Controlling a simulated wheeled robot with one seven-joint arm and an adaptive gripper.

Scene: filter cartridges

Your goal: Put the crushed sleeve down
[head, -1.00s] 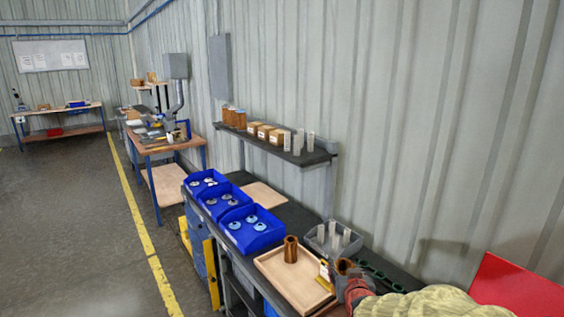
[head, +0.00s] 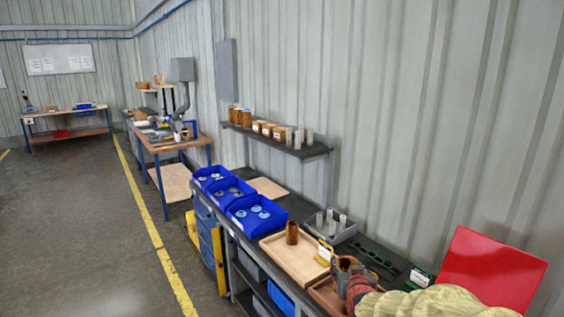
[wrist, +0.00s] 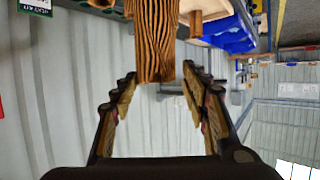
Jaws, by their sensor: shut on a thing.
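My gripper (head: 348,276) is at the lower right of the head view, shut on a brown pleated sleeve (head: 344,263). In the wrist view the sleeve (wrist: 154,42) shows dark wavy stripes and sits between the two finger tips (wrist: 158,85). I cannot tell clearly how crushed it is. The gripper is above the bench, over or near a brown tray (head: 322,297) that it partly hides. Another brown sleeve (head: 292,233) stands upright on a pale wooden tray (head: 280,252) to the left.
A grey bin (head: 345,236) with light cylinders stands behind the pale tray. A dark rack (head: 376,262) and a green label (head: 420,278) lie to the right, before a red panel (head: 495,268). Blue bins (head: 257,217) line the left. A shelf (head: 290,149) hangs above.

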